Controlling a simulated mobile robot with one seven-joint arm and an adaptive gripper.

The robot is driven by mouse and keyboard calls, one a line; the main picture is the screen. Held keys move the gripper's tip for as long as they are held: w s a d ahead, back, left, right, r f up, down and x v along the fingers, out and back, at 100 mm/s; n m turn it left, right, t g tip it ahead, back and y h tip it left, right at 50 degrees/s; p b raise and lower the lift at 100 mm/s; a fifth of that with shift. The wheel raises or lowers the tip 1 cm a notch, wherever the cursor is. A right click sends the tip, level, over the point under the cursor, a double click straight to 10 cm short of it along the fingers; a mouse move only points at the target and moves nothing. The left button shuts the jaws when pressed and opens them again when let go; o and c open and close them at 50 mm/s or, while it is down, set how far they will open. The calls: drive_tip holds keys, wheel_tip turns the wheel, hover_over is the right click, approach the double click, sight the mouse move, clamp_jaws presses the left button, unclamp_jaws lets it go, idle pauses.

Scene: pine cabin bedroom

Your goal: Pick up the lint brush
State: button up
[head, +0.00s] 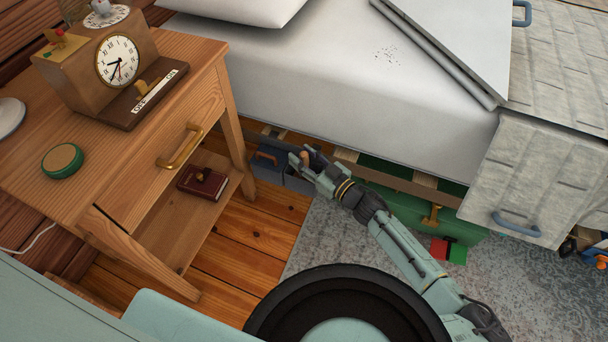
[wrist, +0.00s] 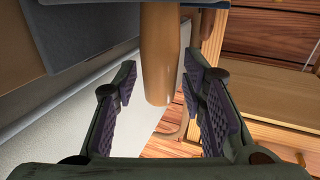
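The lint brush shows as a rounded wooden handle (wrist: 160,50) in the wrist view, its end pointing down the picture. A dark slab crosses the handle's upper end, and I cannot tell if it belongs to the brush. My gripper (wrist: 160,84) is open, with one purple-padded finger on each side of the handle and a visible gap on both sides. In the head view my gripper (head: 309,163) is low beside the bed's edge, with a small brown piece of the handle (head: 304,158) between the fingers. The brush's head is not clearly visible.
A wooden nightstand (head: 150,215) with a clock (head: 117,62) stands to the left. The bed (head: 330,85) overhangs a blue-grey box (head: 267,165) and a green box (head: 400,205). A grey rug (head: 330,235) and wooden floor (head: 240,250) lie below.

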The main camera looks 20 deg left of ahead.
clamp_jaws()
drive_tip(key=shift+r, duration=0.2)
idle(0.3)
